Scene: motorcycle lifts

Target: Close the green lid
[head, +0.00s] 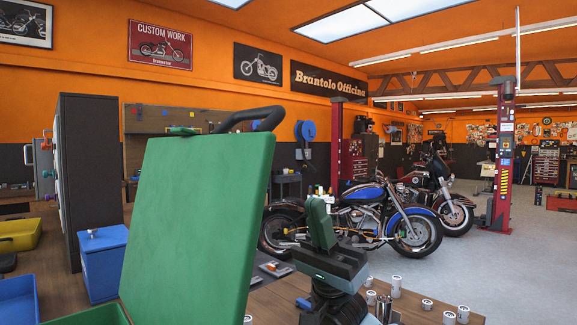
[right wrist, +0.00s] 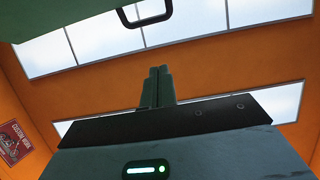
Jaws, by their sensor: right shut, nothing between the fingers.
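The green lid (head: 200,225) stands open, nearly upright, in the middle left of the head view. A dark handle (head: 252,119) sticks out at its top edge. The green box (head: 95,316) under it shows only a rim at the bottom edge. My right gripper (head: 318,208) is to the right of the lid, pointing up, apart from it. Its fingers are shut together and empty. In the right wrist view the gripper (right wrist: 157,85) points up, with the lid's edge (right wrist: 60,15) and the handle (right wrist: 143,20) above it. My left gripper is not in view.
A blue bin (head: 102,265) stands left of the lid, beside a dark cabinet (head: 90,170). Several small cans (head: 396,287) stand on the wooden table (head: 465,318) at the lower right. Motorcycles (head: 365,220) stand on the floor behind.

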